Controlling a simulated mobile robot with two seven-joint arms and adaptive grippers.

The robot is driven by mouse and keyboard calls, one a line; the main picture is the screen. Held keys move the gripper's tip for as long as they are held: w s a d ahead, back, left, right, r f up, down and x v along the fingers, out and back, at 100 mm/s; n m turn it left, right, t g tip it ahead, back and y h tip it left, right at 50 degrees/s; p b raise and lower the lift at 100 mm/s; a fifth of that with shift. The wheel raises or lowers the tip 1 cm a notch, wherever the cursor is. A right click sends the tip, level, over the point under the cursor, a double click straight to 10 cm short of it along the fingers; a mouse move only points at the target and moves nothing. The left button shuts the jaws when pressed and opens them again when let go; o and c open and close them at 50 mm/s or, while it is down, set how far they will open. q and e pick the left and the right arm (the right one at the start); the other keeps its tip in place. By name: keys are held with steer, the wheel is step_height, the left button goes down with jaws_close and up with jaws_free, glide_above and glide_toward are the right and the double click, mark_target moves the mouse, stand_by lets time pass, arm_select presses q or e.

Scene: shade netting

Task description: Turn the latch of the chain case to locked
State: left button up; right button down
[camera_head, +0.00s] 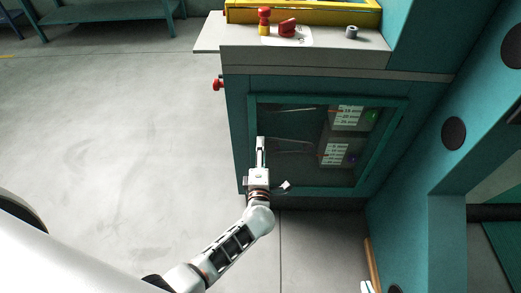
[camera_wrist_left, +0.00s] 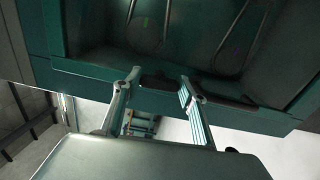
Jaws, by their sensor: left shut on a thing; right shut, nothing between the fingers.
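The chain case is a teal cabinet with a framed glass door (camera_head: 400,112); in the left wrist view its frame (camera_wrist_left: 90,72) crosses the picture, with dark looped strands behind the glass. My left gripper (camera_head: 261,141) is at the left part of the door. In the left wrist view its two fingers (camera_wrist_left: 160,80) stand on either side of a dark piece (camera_wrist_left: 157,81) on the frame, likely the latch, and are shut on it. Which way the latch points cannot be told; the head view hides it. A bit of my right gripper (camera_head: 366,287) shows at the bottom edge.
The grey worktop (camera_head: 225,38) above the case carries a red and yellow piece (camera_head: 264,20), a red knob (camera_head: 288,27) and a small grey cylinder (camera_head: 352,32). A red button (camera_head: 218,84) sticks out at the left side. Teal structure stands at the right; floor is clear at the left.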

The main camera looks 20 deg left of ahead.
arm_select(q)
steer(key=shift+m, duration=0.4)
arm_select(e)
steer(key=shift+w+r, duration=0.15)
steer(key=shift+r, duration=0.1)
arm_select(q)
steer(key=o, duration=1.1)
steer(key=shift+s, duration=0.1)
steer(key=v, duration=1.1)
steer(key=shift+s+d, duration=0.2)
steer(key=shift+s, duration=0.15)
steer(key=shift+r, duration=0.1)
